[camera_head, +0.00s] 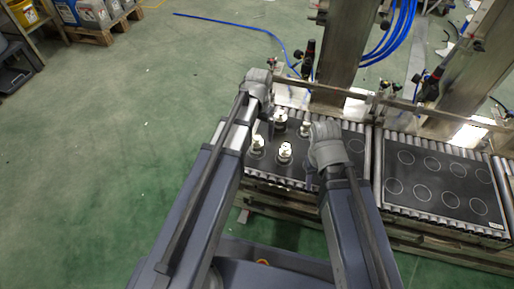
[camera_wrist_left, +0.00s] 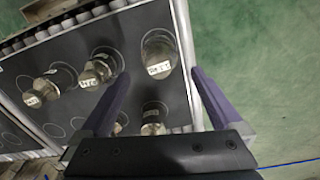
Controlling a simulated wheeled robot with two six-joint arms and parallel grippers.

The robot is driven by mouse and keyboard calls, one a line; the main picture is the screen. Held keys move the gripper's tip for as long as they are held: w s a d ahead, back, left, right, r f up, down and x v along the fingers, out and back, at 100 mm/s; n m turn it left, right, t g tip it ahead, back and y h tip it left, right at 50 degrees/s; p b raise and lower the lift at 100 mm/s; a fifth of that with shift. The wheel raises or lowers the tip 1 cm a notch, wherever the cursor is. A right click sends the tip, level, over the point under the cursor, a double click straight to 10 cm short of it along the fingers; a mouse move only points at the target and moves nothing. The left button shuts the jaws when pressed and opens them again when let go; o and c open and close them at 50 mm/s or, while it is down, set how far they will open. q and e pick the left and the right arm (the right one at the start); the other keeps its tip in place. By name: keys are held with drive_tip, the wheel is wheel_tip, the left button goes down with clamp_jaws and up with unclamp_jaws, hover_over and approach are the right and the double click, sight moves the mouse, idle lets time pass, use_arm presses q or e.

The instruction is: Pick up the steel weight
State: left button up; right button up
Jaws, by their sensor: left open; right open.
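Several labelled metal weights stand on a black board with white circles. In the left wrist view, one steel weight (camera_wrist_left: 158,50) lies between and beyond the fingertips of my left gripper (camera_wrist_left: 160,74), which is open and empty. Others show nearby, including one weight (camera_wrist_left: 96,70) to its left and one (camera_wrist_left: 153,117) below. In the head view, weights (camera_head: 284,151) and (camera_head: 257,144) stand between my arms. My left wrist hides its own fingers there. My right gripper (camera_head: 318,172) is over the board's right side, its fingers mostly hidden. The labels are too small to read.
The black board (camera_wrist_left: 60,57) rests on a roller conveyor. A second board (camera_head: 437,184) with empty circles lies to the right. Metal posts and blue hoses (camera_head: 393,38) stand behind. Green floor (camera_head: 110,150) at the left is clear.

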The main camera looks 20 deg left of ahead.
sight(257, 143)
use_arm(q)
drive_tip(key=f+b, duration=0.2)
drive_tip(key=s+f+b, duration=0.1)
drive_tip(key=f+b, duration=0.1)
drive_tip(key=shift+s+a+f, duration=0.15)
drive_tip(key=shift+f, duration=0.15)
drive_tip(key=shift+f+b, duration=0.35)
drive_tip(key=shift+b, duration=0.2)
drive_tip(key=shift+r, duration=0.1)
clamp_jaws()
